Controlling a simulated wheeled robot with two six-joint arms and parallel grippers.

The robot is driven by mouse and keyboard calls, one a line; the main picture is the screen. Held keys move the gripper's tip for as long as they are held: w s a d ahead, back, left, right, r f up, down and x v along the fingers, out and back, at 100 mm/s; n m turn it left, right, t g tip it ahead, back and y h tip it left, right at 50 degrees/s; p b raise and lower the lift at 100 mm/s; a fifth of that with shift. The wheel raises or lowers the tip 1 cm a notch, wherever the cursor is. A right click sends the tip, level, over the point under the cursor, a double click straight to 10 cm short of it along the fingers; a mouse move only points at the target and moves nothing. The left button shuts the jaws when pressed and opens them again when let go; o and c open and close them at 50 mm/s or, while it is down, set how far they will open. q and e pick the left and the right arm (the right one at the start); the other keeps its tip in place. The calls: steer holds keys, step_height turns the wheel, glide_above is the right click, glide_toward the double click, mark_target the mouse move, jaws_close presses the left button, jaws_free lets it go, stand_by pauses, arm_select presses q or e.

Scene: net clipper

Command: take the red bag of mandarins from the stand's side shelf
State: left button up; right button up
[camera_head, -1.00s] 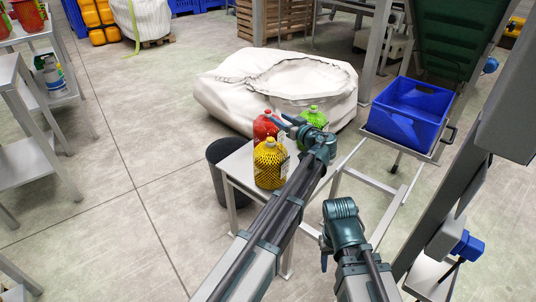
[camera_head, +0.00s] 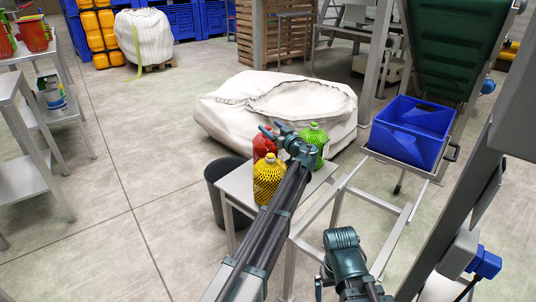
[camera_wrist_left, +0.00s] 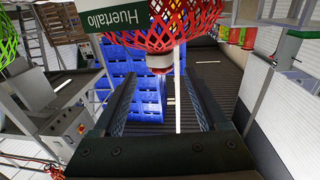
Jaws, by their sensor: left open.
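The red bag of mandarins (camera_head: 262,146) stands on the stand's side shelf (camera_head: 238,187), behind the yellow bag (camera_head: 268,182) and left of the green bag (camera_head: 316,138). My left gripper (camera_head: 271,129) is at the red bag's top, its wrist crossing above the shelf. In the left wrist view the red net (camera_wrist_left: 178,22) hangs in at the top, with its bunched end (camera_wrist_left: 159,62) just beyond the gap between the open fingers (camera_wrist_left: 160,85). Contact cannot be told. My right arm shows at the lower right, but its gripper does not.
A dark bin (camera_head: 222,205) stands left of the shelf. A large white sack (camera_head: 225,110) lies behind it. A blue crate (camera_head: 412,125) sits on the frame at right. Metal tables (camera_head: 40,180) stand at far left. The floor between is clear.

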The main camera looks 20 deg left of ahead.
arm_select(q)
steer(key=shift+f+x, duration=0.1)
steer(key=shift+x, duration=1.2)
steer(key=shift+f+x, duration=0.15)
steer(key=shift+x, duration=1.15)
jaws_close()
